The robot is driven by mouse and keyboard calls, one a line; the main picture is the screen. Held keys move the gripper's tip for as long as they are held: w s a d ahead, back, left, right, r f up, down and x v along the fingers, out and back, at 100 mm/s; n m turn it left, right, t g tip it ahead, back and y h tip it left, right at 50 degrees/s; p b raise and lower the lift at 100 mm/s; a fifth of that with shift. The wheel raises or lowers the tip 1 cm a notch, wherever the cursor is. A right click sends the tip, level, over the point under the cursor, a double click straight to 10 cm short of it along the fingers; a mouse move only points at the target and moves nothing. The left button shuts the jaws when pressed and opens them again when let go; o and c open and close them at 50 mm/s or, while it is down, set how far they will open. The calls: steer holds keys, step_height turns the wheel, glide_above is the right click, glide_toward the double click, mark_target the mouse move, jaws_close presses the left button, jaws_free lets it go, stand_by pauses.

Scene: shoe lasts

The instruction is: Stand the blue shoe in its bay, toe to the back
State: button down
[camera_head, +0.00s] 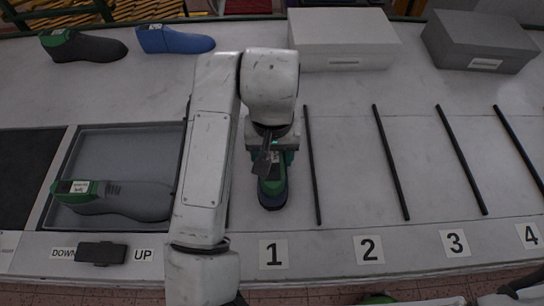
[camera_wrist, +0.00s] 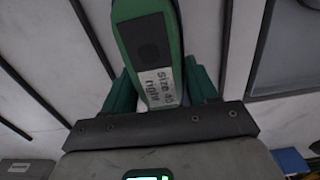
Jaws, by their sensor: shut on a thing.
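My gripper (camera_head: 271,158) is shut on a dark blue shoe (camera_head: 272,204) with a green top, over bay 1 between two black rods. Its green top (camera_wrist: 150,35), with a black square and a label reading "Size 40 right", shows between the green fingers (camera_wrist: 160,92) in the wrist view. The green top lies close to the shoe's near end. Its far end is hidden under my gripper and arm, and I cannot tell whether its underside touches the table. A brighter blue shoe (camera_head: 176,40) lies at the back left.
A black shoe (camera_head: 92,47) lies back left. A grey shoe (camera_head: 125,202) lies in a tray (camera_head: 130,145) at left. A white box (camera_head: 345,40) and a grey box (camera_head: 480,42) stand behind the bays. Black rods (camera_head: 391,165) divide the bays; bays 2 and 3 are empty.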

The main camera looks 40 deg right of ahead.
steer(key=shift+f, duration=1)
steer(key=shift+f, duration=0.15)
steer(key=shift+c, duration=1.5)
jaws_free()
step_height(320, 180, up, 12)
steer(key=shift+r+p, duration=0.15)
steer(key=shift+p, duration=0.2)
